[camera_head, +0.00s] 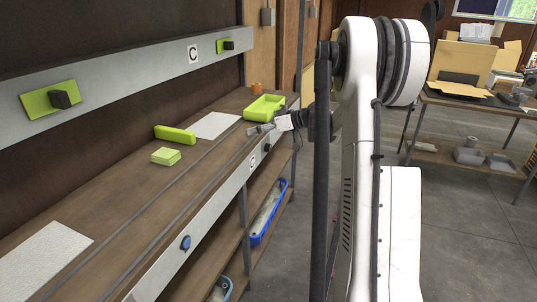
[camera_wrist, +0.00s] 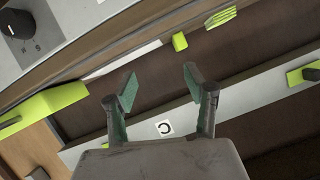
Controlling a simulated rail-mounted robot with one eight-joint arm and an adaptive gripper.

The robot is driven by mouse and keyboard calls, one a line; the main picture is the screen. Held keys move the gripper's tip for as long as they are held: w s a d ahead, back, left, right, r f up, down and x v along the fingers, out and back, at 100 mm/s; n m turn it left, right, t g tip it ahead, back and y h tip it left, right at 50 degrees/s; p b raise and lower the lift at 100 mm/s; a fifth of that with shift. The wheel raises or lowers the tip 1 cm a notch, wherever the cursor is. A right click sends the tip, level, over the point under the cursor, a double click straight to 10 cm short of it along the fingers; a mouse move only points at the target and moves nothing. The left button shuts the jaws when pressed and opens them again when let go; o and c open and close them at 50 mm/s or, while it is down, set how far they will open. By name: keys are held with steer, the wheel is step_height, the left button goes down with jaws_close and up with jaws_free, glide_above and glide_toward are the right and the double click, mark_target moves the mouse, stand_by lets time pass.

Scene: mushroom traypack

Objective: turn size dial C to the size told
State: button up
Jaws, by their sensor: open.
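A dark round dial (camera_head: 267,147) sits on the grey front strip of the bench, just beyond a C label (camera_head: 252,162). In the wrist view a black dial (camera_wrist: 18,22) shows at the upper left on a grey strip with small marks beside it; its setting is not readable. My gripper (camera_head: 261,128) is over the bench's front edge, a little above and left of the dial in the head view. In the wrist view my gripper (camera_wrist: 160,88) is open with nothing between its fingers, and the dial is well off to one side.
A grey back rail (camera_head: 130,70) carries another C label (camera_head: 193,54) and green plates with black knobs (camera_head: 60,99). A green tray (camera_head: 264,107), a green bar (camera_head: 175,134) and green pads (camera_head: 166,156) are on the bench. A blue knob (camera_head: 186,243) is nearer on the front strip.

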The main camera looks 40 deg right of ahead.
steer(key=s+d+f+n+t+b, duration=0.1)
steer(key=d+f+t+b, duration=0.15)
steer(key=d+f, duration=0.7)
steer(key=n+t+y+b, duration=0.1)
steer(key=t+b, duration=0.1)
glide_toward(271, 147)
steer(key=b+x, duration=0.3)
steer(key=x, duration=0.6)
steer(key=shift+a, duration=0.25)
steer(key=c, duration=1.1)
steer(key=shift+c, duration=0.2)
